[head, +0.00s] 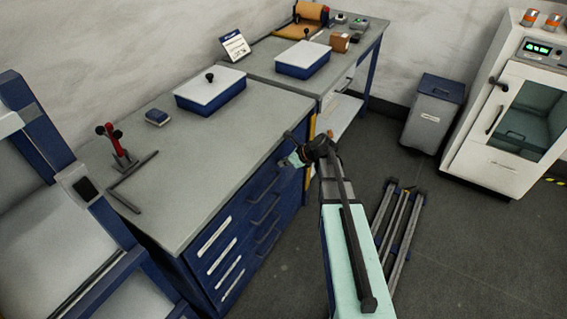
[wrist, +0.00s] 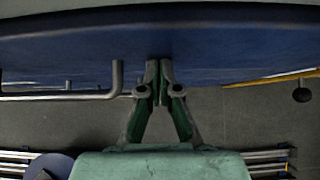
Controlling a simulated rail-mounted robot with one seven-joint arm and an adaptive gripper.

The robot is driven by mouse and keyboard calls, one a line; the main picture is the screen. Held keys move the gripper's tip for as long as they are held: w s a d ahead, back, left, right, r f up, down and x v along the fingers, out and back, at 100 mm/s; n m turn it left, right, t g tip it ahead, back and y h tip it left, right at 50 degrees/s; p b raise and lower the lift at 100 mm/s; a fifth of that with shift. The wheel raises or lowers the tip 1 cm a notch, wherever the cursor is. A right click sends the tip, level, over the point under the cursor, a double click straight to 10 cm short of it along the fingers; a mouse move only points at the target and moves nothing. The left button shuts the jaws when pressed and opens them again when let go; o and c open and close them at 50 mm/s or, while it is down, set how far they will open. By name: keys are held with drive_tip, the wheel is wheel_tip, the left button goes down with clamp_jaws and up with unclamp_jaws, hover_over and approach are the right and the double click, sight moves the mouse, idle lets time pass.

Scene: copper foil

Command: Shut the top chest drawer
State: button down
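The blue chest (head: 178,258) stands under a grey worktop. Its top drawer (head: 238,211) has a blue front with a white label strip and a dark bar handle. In the head view I cannot tell how far this drawer stands out. My gripper (head: 292,160) is at the chest's far right end, just below the worktop edge, with the arm hiding part of it. In the wrist view my gripper (wrist: 160,68) has its fingertips together with nothing seen between them, at a blue front (wrist: 215,45). A bar handle (wrist: 117,78) is left of the fingers. Contact is unclear.
The worktop (head: 155,195) holds a lidded blue box (head: 210,93), a small blue block (head: 157,117) and a red-handled tool (head: 115,140). A second bench (head: 268,57) stands behind. A bin (head: 433,108) and white cabinet (head: 480,150) stand right. Metal rails (head: 398,225) lie on the floor.

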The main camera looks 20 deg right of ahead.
drive_tip(key=s+d+r+n+h, duration=0.1)
drive_tip(key=s+d+r+n, duration=0.3)
drive_tip(key=s+d+n, duration=0.55)
drive_tip(key=s+a+f+n+g+h, duration=0.1)
drive_tip(key=s+a+f+n+g, duration=0.35)
drive_tip(key=s+f, duration=0.45)
drive_tip(key=s+a+f+n+g+h, duration=0.1)
drive_tip(key=s+a+f+n+g, duration=0.3)
drive_tip(key=s+f, duration=0.5)
drive_tip(key=s+a+f+n+g+h, duration=0.1)
drive_tip(key=s+a+f+n, duration=0.2)
drive_tip(key=s+f, duration=0.2)
drive_tip(key=s+a+f+n+g+h, duration=0.1)
drive_tip(key=s+f, duration=0.4)
drive_tip(key=s, duration=0.6)
drive_tip(key=s+a+f+n+g+h, duration=0.1)
drive_tip(key=s+a+f+n+g, duration=0.2)
drive_tip(key=s, duration=0.6)
drive_tip(key=a+f+n, duration=0.2)
drive_tip(key=shift+a+n+b, duration=0.25)
drive_tip(key=shift+n+b, duration=0.1)
drive_tip(key=shift+n, duration=0.05)
